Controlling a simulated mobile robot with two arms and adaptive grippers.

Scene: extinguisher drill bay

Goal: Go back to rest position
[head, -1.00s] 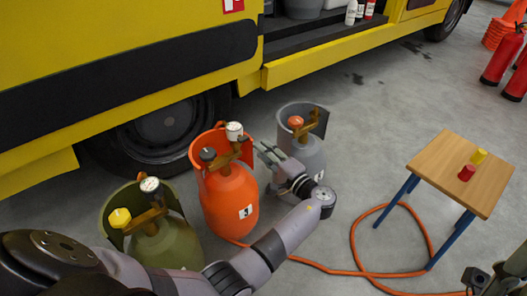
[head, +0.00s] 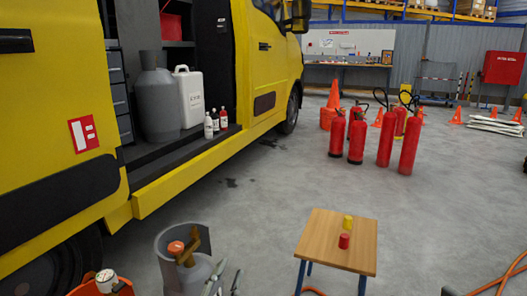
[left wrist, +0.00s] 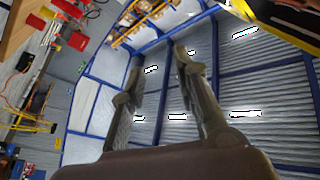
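My left gripper (head: 224,280) shows only by its fingertips at the bottom edge of the head view, just right of the grey gas cylinder (head: 198,272) with the orange knob. In the left wrist view the two fingers of the left gripper (left wrist: 158,75) stand apart with nothing between them. They point up towards the roof and its blue beams. I cannot tell from the head view whether the fingertips touch the cylinder. The left forearm is out of the head view. My right gripper is not in view.
A wooden stool (head: 325,245) holds a red cap (head: 344,241) and a yellow cap (head: 348,222). The yellow van (head: 190,178) fills the left. The orange cylinder's gauge (head: 105,278) shows bottom left. Red extinguishers (head: 358,140) stand beyond. An orange hose (head: 505,278) lies right. Mid-floor is clear.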

